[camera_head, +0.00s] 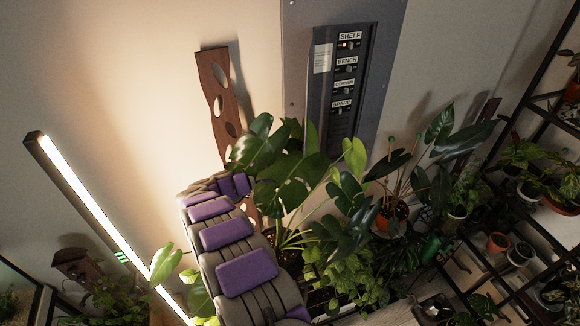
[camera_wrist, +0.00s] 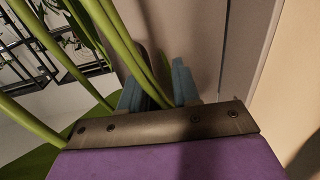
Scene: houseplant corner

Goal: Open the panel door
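The grey electrical panel (camera_head: 374,80) is mounted on the wall in the head view. Its dark inner section (camera_head: 325,95) carries labelled switches, SHELF at the top and BENCH below. Leaves cover its lower end. I cannot tell which part is the door. A grey upright surface in the wrist view (camera_wrist: 237,45) may be the panel's side. My purple-padded arm reaches up toward the plant below the panel. Leaves hide my gripper in the head view. In the wrist view, my gripper (camera_wrist: 157,88) shows two blue fingers apart, with green stems crossing at or between them.
A large leafy plant (camera_head: 285,185) stands between my arm and the panel. A brown board with holes (camera_head: 212,85) leans left of the panel. A lit tube lamp (camera_head: 90,205) slants at the left. Pots (camera_head: 497,243) and dark shelving (camera_head: 500,115) crowd the right.

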